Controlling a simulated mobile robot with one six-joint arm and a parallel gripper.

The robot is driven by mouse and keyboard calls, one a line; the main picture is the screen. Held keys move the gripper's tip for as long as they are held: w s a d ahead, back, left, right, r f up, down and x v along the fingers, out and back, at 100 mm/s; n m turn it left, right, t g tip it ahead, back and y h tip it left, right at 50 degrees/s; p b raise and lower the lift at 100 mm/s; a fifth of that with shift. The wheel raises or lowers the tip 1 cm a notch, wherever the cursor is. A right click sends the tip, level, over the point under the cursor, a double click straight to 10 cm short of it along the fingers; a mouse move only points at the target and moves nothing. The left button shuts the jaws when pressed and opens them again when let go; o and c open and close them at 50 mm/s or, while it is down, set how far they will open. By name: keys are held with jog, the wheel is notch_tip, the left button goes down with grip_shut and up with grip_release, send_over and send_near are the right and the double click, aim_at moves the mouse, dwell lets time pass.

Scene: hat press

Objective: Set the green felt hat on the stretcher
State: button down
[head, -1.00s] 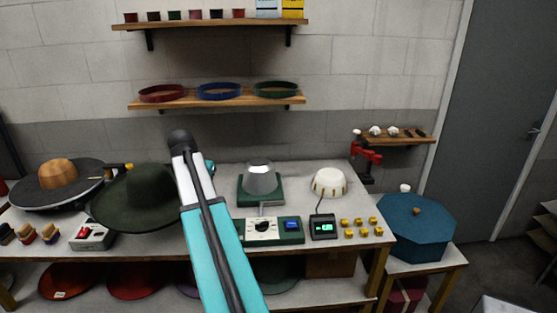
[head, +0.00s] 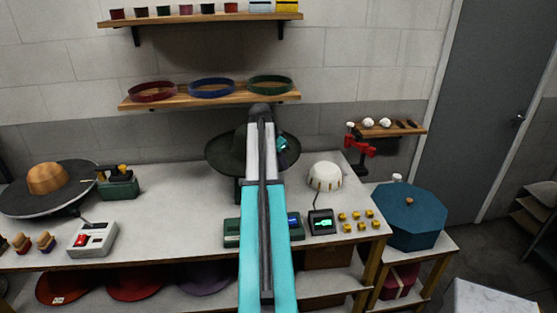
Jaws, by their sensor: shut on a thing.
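The dark green felt hat (head: 226,152) is held up over the back middle of the table, partly hidden behind my arm. My gripper (head: 283,150) shows at the hat's right side and is shut on it; its fingertips are hard to make out. A white ribbed dome (head: 325,177), which looks like the stretcher, stands bare on the table to the right of the hat. A small box with a lit green display (head: 322,222) sits in front of it. The grey cone on a green base is hidden behind the hat and my arm.
A round dark plate with a wooden block (head: 48,178) stands at left, with a white switch box (head: 92,238) nearby. Several yellow cubes (head: 362,227) lie right of the display. A blue octagonal box (head: 408,215) is farther right. A shelf with bands (head: 212,98) hangs above.

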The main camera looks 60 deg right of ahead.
jog(key=shift+s+d, duration=0.25)
jog(key=shift+s, duration=0.1)
jog(key=shift+w, duration=0.2)
jog(key=shift+a+f, duration=0.1)
jog(key=shift+f, duration=0.1)
notch_tip(320, 180, down, 13)
jog(key=b, duration=0.6)
dwell(1.4)
jog(key=shift+f+b, duration=0.6)
jog(key=shift+f, duration=0.1)
dwell(1.0)
jog(key=c, duration=1.8)
grip_release()
